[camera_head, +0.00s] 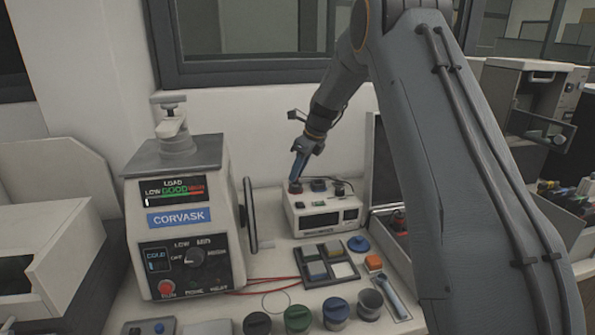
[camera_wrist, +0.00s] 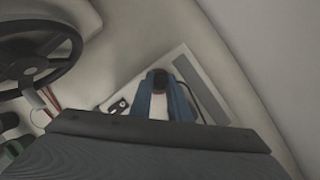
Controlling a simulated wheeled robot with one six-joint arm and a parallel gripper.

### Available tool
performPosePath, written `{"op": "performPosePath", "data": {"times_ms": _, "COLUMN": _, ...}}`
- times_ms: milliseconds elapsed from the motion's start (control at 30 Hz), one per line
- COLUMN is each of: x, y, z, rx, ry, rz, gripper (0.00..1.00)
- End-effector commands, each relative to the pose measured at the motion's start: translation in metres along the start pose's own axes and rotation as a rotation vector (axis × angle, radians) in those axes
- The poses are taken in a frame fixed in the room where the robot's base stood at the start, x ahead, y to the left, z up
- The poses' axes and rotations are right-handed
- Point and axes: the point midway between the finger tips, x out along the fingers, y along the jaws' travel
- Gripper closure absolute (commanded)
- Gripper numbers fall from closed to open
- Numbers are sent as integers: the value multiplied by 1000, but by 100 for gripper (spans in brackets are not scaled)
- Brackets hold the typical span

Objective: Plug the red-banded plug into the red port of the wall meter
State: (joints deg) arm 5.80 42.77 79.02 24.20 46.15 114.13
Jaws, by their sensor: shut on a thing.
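A small red and dark piece, the plug (camera_head: 295,188), shows at the fingertips, at the meter's top. In the wrist view the blue fingers (camera_wrist: 162,90) flank a dark piece with some red beside it, over the meter's pale top (camera_wrist: 120,103). The red port is hidden; I cannot tell if the plug is seated.
The CORVASK press (camera_head: 185,220) stands left of the meter, its black handwheel (camera_wrist: 40,45) near my gripper. A dark cable (camera_wrist: 208,98) runs beside the fingers. A compartment tray (camera_head: 328,265), a blue knob (camera_head: 358,244) and several round jars stand in front. Red wires lie on the bench.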

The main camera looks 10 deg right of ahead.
Motion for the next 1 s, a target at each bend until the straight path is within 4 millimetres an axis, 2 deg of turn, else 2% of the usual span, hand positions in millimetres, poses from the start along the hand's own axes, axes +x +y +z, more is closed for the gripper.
{"op": "performPosePath", "data": {"times_ms": 833, "x": 6, "y": 0, "z": -3, "rx": 0, "ry": 0, "rz": 0, "gripper": 100}}
{"op": "performPosePath", "data": {"times_ms": 867, "x": 6, "y": 0, "z": -2, "rx": 0, "ry": 0, "rz": 0, "gripper": 79}}
{"op": "performPosePath", "data": {"times_ms": 967, "x": 6, "y": 0, "z": -2, "rx": 0, "ry": 0, "rz": 0, "gripper": 62}}
{"op": "performPosePath", "data": {"times_ms": 1000, "x": 6, "y": 0, "z": -2, "rx": 0, "ry": 0, "rz": 0, "gripper": 62}}
